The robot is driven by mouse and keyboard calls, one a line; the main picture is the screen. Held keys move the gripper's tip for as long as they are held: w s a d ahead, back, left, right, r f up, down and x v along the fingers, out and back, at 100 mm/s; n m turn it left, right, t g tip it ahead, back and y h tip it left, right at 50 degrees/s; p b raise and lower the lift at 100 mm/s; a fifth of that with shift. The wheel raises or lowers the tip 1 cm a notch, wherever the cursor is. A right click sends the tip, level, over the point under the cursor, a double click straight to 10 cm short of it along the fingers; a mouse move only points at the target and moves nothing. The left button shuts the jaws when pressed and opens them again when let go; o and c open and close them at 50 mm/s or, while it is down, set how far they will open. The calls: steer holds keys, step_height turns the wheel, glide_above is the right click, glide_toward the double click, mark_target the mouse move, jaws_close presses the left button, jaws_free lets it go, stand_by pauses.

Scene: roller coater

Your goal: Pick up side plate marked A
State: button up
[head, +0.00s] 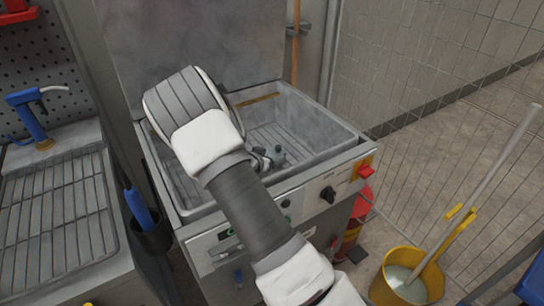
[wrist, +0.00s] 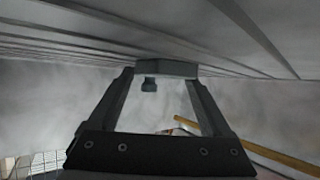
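My gripper shows in the wrist view (wrist: 160,75) with its two dark fingers wide apart. A grey block (wrist: 170,67) with a small dark knob (wrist: 149,84) lies across the view at the fingertips; I cannot tell whether the fingers touch it. In the head view my arm reaches over the metal basin (head: 318,155), and my gripper is mostly hidden behind it. A small grey-green part with a knob (head: 277,153) shows in the basin beside my wrist. No letter A is readable, so I cannot confirm the side plate.
The basin has a ribbed floor and raised walls close around my gripper. A brownish strip (head: 258,99) lies along its back wall. A control panel (head: 327,193) is at the front. A yellow bucket (head: 402,285) with a mop stands right; a drain rack (head: 60,215) is left.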

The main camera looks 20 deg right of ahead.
jaws_close()
steer(key=shift+r, duration=0.1)
